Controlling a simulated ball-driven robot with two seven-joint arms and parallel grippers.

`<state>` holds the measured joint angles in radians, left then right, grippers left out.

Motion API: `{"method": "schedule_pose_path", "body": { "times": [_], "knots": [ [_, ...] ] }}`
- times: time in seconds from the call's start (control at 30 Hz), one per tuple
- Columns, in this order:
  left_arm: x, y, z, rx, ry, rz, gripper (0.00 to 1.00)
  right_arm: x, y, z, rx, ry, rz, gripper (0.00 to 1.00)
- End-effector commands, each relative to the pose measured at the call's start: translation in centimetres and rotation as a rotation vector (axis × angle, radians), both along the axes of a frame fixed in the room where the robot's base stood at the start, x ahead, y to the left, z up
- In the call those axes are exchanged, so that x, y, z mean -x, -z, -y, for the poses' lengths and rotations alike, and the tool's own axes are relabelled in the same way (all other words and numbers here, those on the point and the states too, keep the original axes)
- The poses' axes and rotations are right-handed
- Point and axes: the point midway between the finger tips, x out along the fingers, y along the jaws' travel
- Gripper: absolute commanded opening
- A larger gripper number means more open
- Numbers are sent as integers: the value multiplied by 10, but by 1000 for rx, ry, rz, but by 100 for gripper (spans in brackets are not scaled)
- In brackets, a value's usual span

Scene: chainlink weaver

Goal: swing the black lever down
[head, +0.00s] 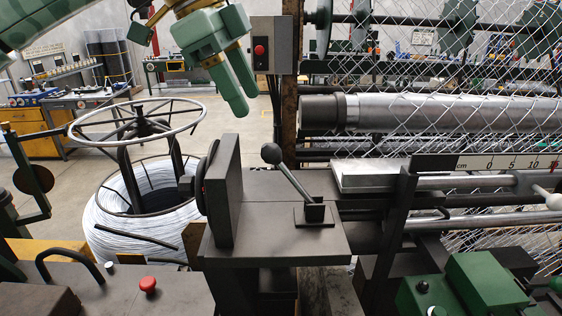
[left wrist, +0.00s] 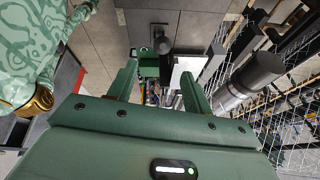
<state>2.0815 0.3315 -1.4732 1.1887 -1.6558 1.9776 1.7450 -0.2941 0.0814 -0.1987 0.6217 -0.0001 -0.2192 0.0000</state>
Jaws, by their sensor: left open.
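The black lever (head: 292,175) stands on a small square base on the dark machine table; its metal shaft leans up to the left and ends in a round black knob. In the left wrist view the round knob (left wrist: 162,45) shows just beyond the fingertips. My left gripper (head: 244,103) is above and to the left of the knob in the head view, fingers pointing down and apart from the lever. In the left wrist view my left gripper (left wrist: 160,74) is open, with nothing held between its fingers. My right gripper is not in view.
An upright dark plate (head: 226,195) stands left of the lever. A grey control box (head: 270,45) with a red button is behind. Chain-link mesh (head: 450,60) and a roller (head: 430,112) lie to the right. A red button (head: 148,284) is front left. A wire coil (head: 135,235) stands left.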

Motion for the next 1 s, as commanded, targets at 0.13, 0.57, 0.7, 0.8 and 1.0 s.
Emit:
{"method": "schedule_pose_path", "body": {
  "times": [0.13, 0.57, 0.7, 0.8, 1.0],
  "knots": [
    [-1, 36, 15, -1, 6, -5, 50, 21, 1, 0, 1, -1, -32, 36],
    [-5, 117, 51, 2, 6, -2, 50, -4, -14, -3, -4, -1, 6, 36],
    [-5, 127, 55, 2, 6, 0, 50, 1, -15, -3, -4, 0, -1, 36],
    [-5, 129, 56, 2, 6, 0, 50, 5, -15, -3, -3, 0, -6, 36],
    [-5, 129, 56, 2, 6, 0, 47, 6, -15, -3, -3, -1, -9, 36]
  ]
}}
